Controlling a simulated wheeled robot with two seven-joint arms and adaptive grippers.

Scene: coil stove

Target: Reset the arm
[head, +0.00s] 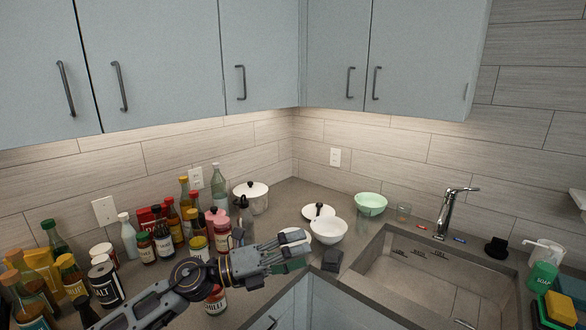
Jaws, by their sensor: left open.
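My left arm comes in from the lower left over the counter (335,193). Its gripper (299,249) is open and points right, near the counter's front corner. Nothing shows between its fingers. A white bowl (328,231) stands just beyond and to the right of the fingertips. A white dish lies partly hidden behind the fingers. My right arm and gripper are not in the picture.
Bottles and jars crowd the counter left and behind my arm, including a chilli jar (215,300) and a salt can (106,285). A white pot (252,197) stands in the corner. A green bowl (370,204), sink (405,278) and faucet (447,212) are right. Cabinets (150,60) hang above.

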